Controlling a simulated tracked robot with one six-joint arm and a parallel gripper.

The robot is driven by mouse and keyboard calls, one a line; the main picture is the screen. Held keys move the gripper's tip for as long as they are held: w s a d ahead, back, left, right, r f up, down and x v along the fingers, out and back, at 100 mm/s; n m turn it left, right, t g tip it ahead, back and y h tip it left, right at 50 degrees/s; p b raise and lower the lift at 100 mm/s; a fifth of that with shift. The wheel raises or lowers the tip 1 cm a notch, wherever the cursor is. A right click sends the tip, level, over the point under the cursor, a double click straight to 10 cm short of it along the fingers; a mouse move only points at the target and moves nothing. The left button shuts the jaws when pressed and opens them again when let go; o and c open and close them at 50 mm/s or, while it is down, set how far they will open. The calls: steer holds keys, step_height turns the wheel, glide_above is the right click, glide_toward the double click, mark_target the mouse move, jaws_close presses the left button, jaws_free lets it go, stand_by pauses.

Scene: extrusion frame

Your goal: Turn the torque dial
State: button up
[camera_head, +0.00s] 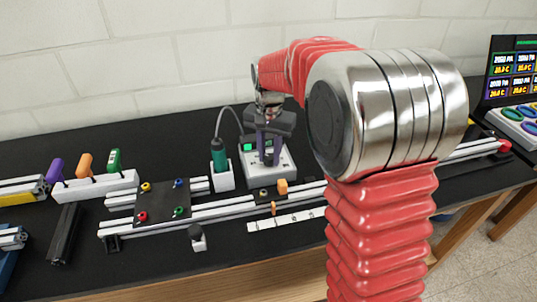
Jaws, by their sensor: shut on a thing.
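My gripper (268,145) points down at the white control box (284,172) in the middle of the bench, with its dark fingers just above or at the box's top. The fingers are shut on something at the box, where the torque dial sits. The dial itself is hidden by the fingers, so its angle cannot be told. A green-lit display (248,147) shows on the box just left of the fingers. A green screwdriver (219,154) stands in a white holder (222,179) left of the box, with a cable running from its top.
Aluminium extrusions (200,216) and a dark plate with coloured knobs (160,202) lie in front and left. A rack with purple, orange and green handles (95,188) stands far left. A monitor (512,70) and button panel (518,125) stand right. My arm hides part of the bench.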

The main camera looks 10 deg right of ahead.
mark_target(269, 156)
steer(key=shift+n, duration=3)
steer(key=o, duration=1.1)
steer(key=shift+c, duration=0.2)
step_height(269, 156, up, 14)
steer(key=shift+f, duration=0.1)
